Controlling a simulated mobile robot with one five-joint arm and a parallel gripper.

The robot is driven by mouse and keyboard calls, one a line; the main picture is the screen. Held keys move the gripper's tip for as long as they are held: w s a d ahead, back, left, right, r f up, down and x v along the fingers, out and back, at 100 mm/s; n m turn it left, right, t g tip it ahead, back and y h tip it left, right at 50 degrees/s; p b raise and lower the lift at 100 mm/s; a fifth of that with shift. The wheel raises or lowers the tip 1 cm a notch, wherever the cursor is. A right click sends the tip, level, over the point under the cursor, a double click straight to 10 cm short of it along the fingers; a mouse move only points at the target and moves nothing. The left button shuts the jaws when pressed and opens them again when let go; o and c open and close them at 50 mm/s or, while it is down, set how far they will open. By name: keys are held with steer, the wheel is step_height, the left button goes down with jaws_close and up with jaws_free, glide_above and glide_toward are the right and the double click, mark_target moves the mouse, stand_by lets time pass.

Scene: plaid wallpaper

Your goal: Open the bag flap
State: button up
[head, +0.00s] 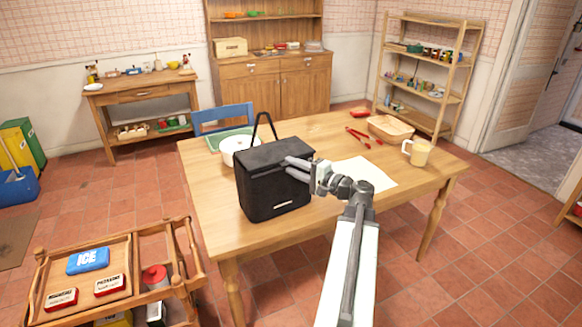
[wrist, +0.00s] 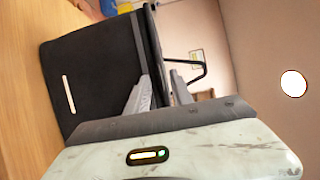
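The black bag (head: 275,182) stands upright on the wooden table, with its top flap (head: 274,153) lying closed and its handle (head: 262,124) standing up at the back. My gripper (head: 298,164) is at the bag's right side, near the top edge. In the wrist view, which is turned sideways, the bag (wrist: 95,85) fills the left and the dark flap edge (wrist: 153,45) runs towards the gap between my two grey fingers. My gripper (wrist: 160,88) is open, one finger on each side of that edge. Whether the fingers touch the bag cannot be told.
On the table (head: 330,226) are a white pot (head: 231,150) behind the bag, white paper (head: 366,173), a yellow mug (head: 417,153), red tongs (head: 360,137) and a wooden tray (head: 391,127). A blue chair (head: 222,117) stands behind. A wooden cart (head: 190,268) with an ice pack (head: 88,260) stands front left.

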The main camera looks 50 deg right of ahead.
steer(key=shift+w, duration=0.55)
jaws_close()
stand_by(1.0)
